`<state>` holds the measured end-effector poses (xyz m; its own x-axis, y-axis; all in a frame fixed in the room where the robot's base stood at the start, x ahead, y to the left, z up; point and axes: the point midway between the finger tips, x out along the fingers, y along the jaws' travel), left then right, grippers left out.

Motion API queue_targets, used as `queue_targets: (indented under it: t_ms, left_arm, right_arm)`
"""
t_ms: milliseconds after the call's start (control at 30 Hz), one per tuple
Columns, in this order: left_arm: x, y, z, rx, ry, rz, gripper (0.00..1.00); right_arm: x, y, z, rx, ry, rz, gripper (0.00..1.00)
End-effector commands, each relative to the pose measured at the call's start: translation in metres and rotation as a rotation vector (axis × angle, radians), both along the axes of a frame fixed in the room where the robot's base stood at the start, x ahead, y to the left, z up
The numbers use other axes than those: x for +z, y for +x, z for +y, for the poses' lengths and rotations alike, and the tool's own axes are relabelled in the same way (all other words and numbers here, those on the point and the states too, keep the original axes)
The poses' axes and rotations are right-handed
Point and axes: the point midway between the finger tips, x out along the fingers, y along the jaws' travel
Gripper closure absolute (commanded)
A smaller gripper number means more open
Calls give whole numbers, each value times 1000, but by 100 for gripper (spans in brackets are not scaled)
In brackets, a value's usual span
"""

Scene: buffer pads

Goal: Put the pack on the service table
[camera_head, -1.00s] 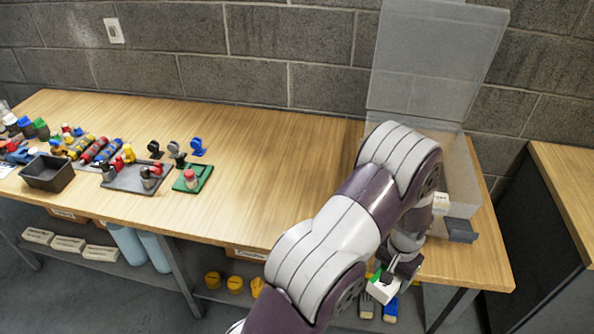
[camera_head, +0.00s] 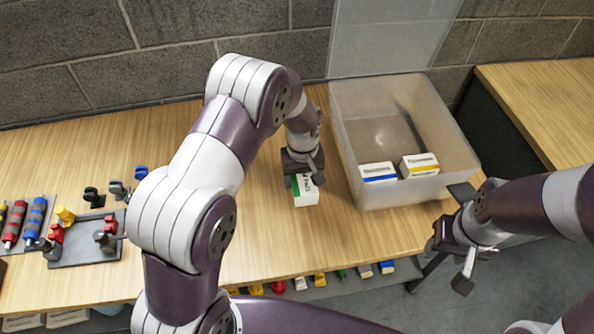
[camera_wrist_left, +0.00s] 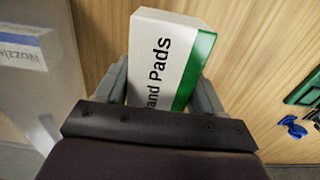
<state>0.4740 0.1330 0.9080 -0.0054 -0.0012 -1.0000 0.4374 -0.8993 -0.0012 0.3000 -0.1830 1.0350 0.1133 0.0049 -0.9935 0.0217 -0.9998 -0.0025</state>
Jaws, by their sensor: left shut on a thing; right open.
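The pack (camera_head: 306,191) is a white box with a green end. My left gripper (camera_head: 303,177) is shut on it, left of the clear bin, over the wooden table (camera_head: 260,232). In the left wrist view, the pack (camera_wrist_left: 163,62) sits between the two fingers, with "and Pads" readable on its white face. I cannot tell whether its underside touches the table. My right gripper (camera_head: 453,258) is open and empty off the table's front edge, below the bin's right corner.
The clear bin (camera_head: 352,135) holds a blue-striped box (camera_head: 378,172) and a yellow-striped box (camera_head: 419,165); its lid (camera_head: 390,38) stands up behind. Tools and a dark tray (camera_head: 85,250) lie at left. Another wooden surface (camera_head: 540,100) is at right. Bare tabletop surrounds the pack.

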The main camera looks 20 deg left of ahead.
Motion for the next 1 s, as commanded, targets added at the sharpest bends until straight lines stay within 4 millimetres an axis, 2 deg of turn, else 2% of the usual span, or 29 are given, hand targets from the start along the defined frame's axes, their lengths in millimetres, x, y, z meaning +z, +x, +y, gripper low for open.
queue_targets:
  t_ms: [100,300,367,600,967,1000]
  left_arm:
    - [-19,-22,31,5,1,6,67]
    - [-45,-44,65,1,0,1,67]
    - [-50,-47,69,0,0,0,67]
    - [-88,-48,71,-3,0,1,67]
    - [-95,-48,70,-3,0,-1,67]
    - [-95,-48,70,-2,0,-1,25]
  right_arm:
    - [12,0,0,0,0,0,51]
    - [20,0,0,0,0,0,51]
    - [20,0,0,0,0,0,51]
    - [27,0,0,0,0,0,51]
    - [23,0,0,0,0,0,51]
    - [23,0,0,0,0,0,51]
